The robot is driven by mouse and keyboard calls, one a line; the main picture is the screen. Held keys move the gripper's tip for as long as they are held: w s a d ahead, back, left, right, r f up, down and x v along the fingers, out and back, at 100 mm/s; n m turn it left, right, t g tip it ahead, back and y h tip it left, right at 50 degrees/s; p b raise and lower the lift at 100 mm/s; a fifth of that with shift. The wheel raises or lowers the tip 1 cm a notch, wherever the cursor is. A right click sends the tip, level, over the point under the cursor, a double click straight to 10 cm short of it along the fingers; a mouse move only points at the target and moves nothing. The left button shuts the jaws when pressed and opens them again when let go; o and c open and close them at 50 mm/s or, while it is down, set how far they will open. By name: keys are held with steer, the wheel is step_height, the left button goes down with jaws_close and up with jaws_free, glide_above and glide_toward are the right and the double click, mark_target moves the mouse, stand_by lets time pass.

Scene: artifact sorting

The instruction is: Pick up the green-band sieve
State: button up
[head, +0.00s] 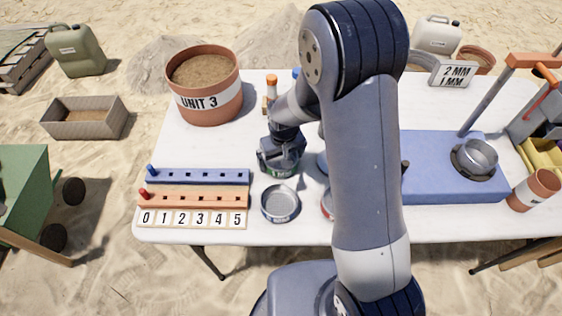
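The green-band sieve (284,171) stands on the white table left of my arm, and only its lower front shows. My gripper (281,160) is right over it, pointing down, and covers most of its top. The fingers look close to or touching the sieve, but I cannot tell whether they grip it.
A grey metal sieve (280,204) stands just in front. A red-edged round item (326,205) is partly hidden behind my arm.

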steer(key=c, duration=0.7)
steer(key=shift+r, duration=0.15)
